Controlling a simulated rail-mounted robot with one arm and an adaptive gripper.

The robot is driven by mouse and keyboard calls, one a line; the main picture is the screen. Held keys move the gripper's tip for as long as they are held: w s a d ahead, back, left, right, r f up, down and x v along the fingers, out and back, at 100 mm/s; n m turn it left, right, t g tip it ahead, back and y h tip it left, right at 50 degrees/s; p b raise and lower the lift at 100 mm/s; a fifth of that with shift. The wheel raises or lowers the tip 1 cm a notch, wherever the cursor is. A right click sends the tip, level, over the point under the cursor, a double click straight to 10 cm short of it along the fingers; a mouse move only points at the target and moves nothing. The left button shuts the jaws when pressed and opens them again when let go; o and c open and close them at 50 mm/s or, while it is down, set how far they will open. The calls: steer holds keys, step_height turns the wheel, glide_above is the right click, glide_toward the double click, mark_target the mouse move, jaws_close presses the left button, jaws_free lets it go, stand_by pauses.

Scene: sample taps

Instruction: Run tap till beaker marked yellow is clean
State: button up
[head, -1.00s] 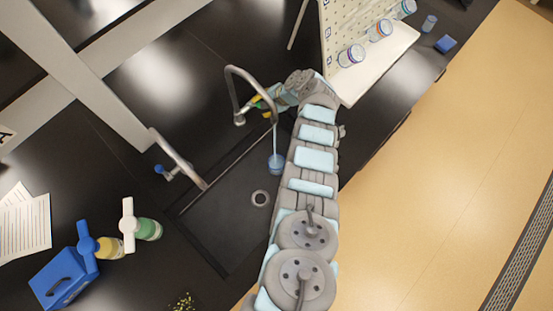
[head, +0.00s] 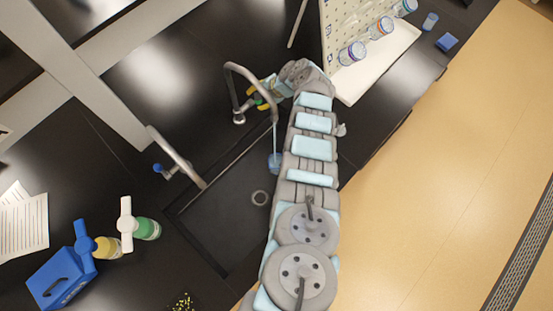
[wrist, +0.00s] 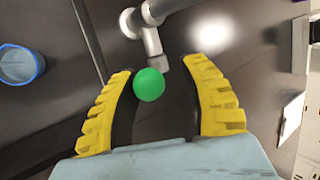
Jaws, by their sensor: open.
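A metal tap (head: 238,84) with an arched spout stands at the far edge of the black sink (head: 228,222). A thin stream appears to fall from its spout into a bluish beaker (head: 275,163) in the sink, partly beside my arm. In the wrist view a beaker (wrist: 20,66) with a blue rim is at the left edge; no yellow mark is visible on it. My gripper (head: 264,93) is at the tap's handle. In the wrist view my gripper (wrist: 168,88) is open, with the green round knob (wrist: 149,85) between its yellow fingers, nearer the left one.
A second tap (head: 178,158) with a blue knob stands to the left. A pegboard rack with several capped or rimmed beakers (head: 352,53) is over a white tray (head: 372,72). Yellow and green bottles (head: 147,229) and a blue box (head: 62,280) are at lower left.

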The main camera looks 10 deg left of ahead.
steer(key=a+b, duration=0.1)
steer(key=w+a+r+b, duration=0.1)
steer(key=w+a+b, duration=0.1)
steer(key=shift+w+a+r, duration=0.1)
steer(key=shift+a+r, duration=0.2)
steer(key=shift+r, duration=0.2)
steer(key=shift+d, duration=0.15)
steer(key=shift+d+f+p, duration=0.15)
steer(key=shift+d+p, duration=0.05)
steer(key=shift+p, duration=0.1)
steer(key=p+v, duration=0.6)
steer(key=shift+s+d+r+p, duration=0.2)
steer(key=shift+d+r+p, duration=0.05)
steer(key=shift+r+p, duration=0.1)
steer(key=shift+f, duration=0.1)
